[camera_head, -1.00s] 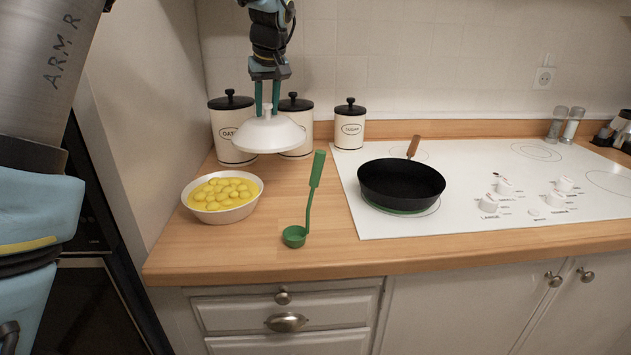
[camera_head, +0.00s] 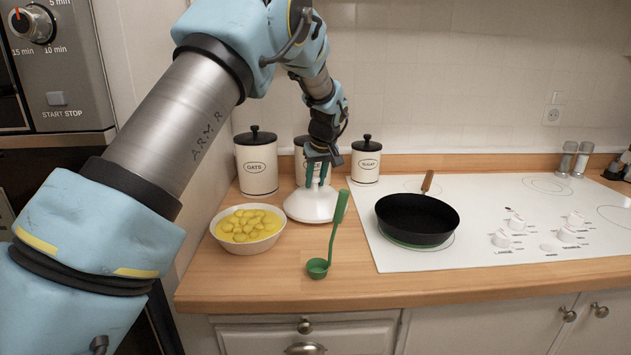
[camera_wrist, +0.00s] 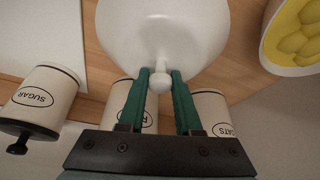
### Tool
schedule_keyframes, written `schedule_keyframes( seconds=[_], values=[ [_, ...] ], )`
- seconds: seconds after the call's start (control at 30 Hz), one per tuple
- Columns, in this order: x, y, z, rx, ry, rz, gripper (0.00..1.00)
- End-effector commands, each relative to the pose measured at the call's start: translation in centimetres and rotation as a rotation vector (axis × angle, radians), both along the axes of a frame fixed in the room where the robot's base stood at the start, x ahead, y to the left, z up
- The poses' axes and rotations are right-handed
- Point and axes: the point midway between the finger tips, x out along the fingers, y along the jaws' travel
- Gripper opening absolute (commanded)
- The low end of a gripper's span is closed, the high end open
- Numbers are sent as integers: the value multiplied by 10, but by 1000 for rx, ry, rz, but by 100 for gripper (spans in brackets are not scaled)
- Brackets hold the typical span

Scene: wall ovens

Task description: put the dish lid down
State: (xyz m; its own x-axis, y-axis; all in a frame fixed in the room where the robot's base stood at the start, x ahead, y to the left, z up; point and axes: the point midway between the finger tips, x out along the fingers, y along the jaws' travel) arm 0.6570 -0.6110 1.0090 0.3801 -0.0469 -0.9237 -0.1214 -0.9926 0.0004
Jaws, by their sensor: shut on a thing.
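The white dish lid (camera_head: 311,206) is at counter height on the wooden counter, right of the bowl and in front of the canisters. My gripper (camera_head: 317,174) is above it, its green fingers shut on the lid's knob. In the wrist view the lid (camera_wrist: 160,38) fills the top middle, and the fingers of my gripper (camera_wrist: 160,82) close around its round knob. The lid looks level and seems to rest on the counter, but its underside is hidden. The white dish (camera_head: 248,229) holding yellow potatoes stands uncovered at the left; it also shows in the wrist view (camera_wrist: 268,55).
An oats canister (camera_head: 256,164), a sugar canister (camera_head: 366,162) and one partly hidden canister stand behind. A black pan (camera_head: 417,220) sits on the white cooktop (camera_head: 480,242).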

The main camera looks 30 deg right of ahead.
Motion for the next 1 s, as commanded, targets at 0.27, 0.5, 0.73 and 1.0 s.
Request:
schedule_keyframes(
  seconds=[0.27, 0.5, 0.73, 1.0],
  values=[
    [0, 0, -11, 0, -1, -1, 0],
    [0, 0, -15, 0, 0, -1, 37],
    [0, 0, -14, 0, 0, -1, 63],
    [0, 0, -12, 0, 0, -1, 63]
  ],
)
